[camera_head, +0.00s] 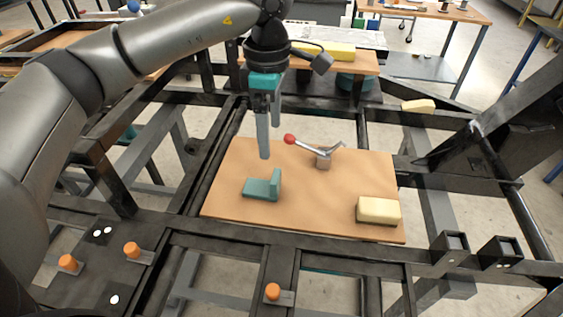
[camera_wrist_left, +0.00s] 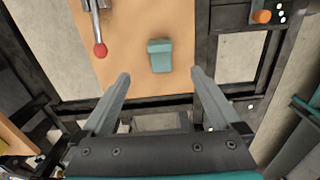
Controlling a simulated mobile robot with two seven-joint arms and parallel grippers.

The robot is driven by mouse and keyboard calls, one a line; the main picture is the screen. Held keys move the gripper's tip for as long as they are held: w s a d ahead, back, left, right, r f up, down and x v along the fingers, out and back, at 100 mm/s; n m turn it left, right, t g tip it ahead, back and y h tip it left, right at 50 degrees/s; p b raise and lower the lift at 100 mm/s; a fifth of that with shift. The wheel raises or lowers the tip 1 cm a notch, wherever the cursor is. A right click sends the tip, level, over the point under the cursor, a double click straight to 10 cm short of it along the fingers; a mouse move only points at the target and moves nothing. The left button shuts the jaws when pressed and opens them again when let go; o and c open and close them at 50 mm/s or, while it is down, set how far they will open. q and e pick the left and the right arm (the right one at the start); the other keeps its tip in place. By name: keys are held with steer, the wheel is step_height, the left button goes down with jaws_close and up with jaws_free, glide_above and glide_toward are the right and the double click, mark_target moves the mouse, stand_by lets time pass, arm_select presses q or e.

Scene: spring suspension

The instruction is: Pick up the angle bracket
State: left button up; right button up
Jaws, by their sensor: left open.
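The angle bracket (camera_head: 264,187) is a teal L-shaped piece lying on the brown board (camera_head: 225,209), with its upright leg to the right in the head view. In the left wrist view the bracket (camera_wrist_left: 160,56) is beyond the fingertips, roughly between their lines. My left gripper (camera_head: 265,150) hangs above the board, behind the bracket in the head view, with fingers pointing down. In the left wrist view its two fingers (camera_wrist_left: 160,76) are spread wide with nothing between them. My right gripper does not show.
A toggle clamp with a red knob (camera_head: 290,139) stands on the board behind the bracket. A cream-yellow block (camera_head: 379,210) sits at the board's front right. Black frame beams surround the board. Orange caps (camera_head: 132,249) stand on the frame at the front left.

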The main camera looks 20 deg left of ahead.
mark_target(272, 182)
arm_select(q)
step_height(272, 182, down, 9)
steer(key=shift+w+f+b, duration=0.1)
steer(key=shift+w+b, duration=0.05)
steer(key=shift+b, duration=0.55)
steer(key=shift+f, duration=0.8)
steer(key=f, duration=0.2)
steer(key=f+b, duration=0.1)
steer(key=shift+s+f, duration=0.2)
steer(key=shift+f, duration=0.45)
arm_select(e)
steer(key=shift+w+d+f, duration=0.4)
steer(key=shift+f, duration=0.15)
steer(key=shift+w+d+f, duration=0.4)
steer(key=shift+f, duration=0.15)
arm_select(q)
steer(key=c, duration=0.9)
jaws_close()
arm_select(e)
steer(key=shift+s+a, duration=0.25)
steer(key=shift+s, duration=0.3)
